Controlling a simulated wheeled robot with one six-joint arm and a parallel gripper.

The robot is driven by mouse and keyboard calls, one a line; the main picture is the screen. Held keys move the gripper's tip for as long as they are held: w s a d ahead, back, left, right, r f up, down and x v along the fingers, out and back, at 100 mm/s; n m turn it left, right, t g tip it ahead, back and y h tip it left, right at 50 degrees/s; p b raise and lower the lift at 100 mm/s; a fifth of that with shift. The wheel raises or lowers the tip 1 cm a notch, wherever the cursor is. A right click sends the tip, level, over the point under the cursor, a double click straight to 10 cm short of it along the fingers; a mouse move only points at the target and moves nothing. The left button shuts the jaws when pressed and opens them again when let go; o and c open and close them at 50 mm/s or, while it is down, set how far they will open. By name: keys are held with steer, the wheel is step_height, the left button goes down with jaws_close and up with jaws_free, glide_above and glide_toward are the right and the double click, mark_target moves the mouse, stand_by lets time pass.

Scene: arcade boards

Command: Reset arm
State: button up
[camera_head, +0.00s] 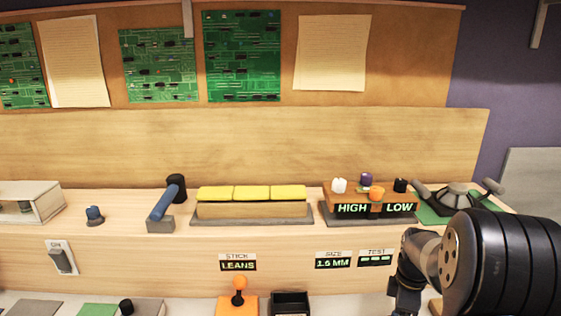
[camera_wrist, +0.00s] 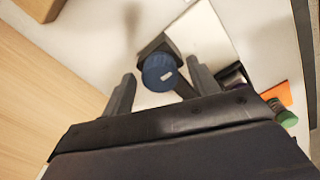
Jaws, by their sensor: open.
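My arm (camera_head: 490,262) reaches in from the right in the head view, in front of the lower right of the bench. The gripper's fingers cannot be made out there. In the wrist view my gripper (camera_wrist: 161,84) is open, with its two dark fingers apart. A round blue knob (camera_wrist: 160,72) with a small pale mark shows between the fingertips, on a dark base over a pale plate (camera_wrist: 207,32). I cannot tell whether the fingers touch the knob.
The bench holds a blue lever (camera_head: 163,204), a yellow-topped block (camera_head: 252,193), a HIGH/LOW box (camera_head: 375,208) and a grey two-handled device (camera_head: 457,196). Lower down are an orange joystick (camera_head: 239,284) and a black tray (camera_head: 290,301). A green-topped piece (camera_wrist: 288,119) lies right in the wrist view.

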steer(key=m, duration=1.1)
steer(key=shift+m+b, duration=0.35)
steer(key=shift+m, duration=1.95)
